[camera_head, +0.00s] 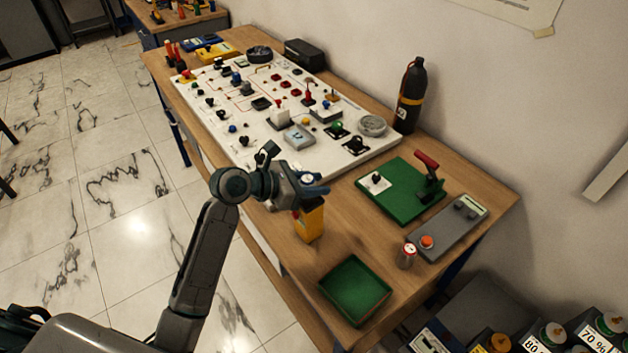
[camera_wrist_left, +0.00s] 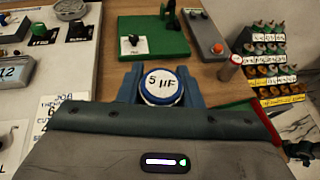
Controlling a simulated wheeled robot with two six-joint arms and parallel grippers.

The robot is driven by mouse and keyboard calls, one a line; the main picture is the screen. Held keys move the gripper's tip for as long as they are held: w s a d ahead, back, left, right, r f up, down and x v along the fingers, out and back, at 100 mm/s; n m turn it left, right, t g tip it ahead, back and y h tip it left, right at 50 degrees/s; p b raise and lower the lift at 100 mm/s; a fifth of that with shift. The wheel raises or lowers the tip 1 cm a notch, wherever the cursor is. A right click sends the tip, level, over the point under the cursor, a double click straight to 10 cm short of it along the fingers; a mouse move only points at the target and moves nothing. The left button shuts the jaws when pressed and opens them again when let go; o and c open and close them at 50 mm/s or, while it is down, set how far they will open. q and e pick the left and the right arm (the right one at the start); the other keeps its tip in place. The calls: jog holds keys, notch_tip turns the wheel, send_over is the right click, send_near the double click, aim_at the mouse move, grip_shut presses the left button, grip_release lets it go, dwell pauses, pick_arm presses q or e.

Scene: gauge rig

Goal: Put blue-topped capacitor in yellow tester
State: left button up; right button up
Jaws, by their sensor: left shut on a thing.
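My left gripper (camera_head: 312,189) is shut on the blue-topped capacitor (camera_head: 307,179). In the left wrist view, the capacitor's round white top with a blue rim (camera_wrist_left: 161,87), marked like "5 µF", sits between the two blue fingers (camera_wrist_left: 160,90). The yellow tester (camera_head: 309,222) stands upright on the wooden bench, directly below the gripper in the head view. The gripper covers the tester's upper end, so I cannot tell whether the capacitor touches it or is above it. The tester is hidden in the left wrist view.
A green tray (camera_head: 328,282) lies in front, and a red-topped can (camera_head: 405,257) stands beside a grey box with an orange button (camera_head: 452,232). A green board with a red-handled lever (camera_head: 402,205) is behind. The white circuit panel (camera_head: 375,150) fills the bench's far part.

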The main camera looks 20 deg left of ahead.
pick_arm(q)
jog(key=shift+f, duration=0.15)
jog(key=o, duration=1)
jog(key=shift+s+a, duration=0.2)
jog(key=shift+a, duration=0.05)
jog(key=shift+r+b+v, duration=0.15)
jog(key=shift+b+v, duration=0.4)
jog(key=shift+v, duration=2.3)
jog(key=shift+r+b+v, duration=0.1)
jog(key=shift+b+v, duration=0.45)
jog(key=shift+v, duration=2.35)
jog(key=shift+d, duration=0.1)
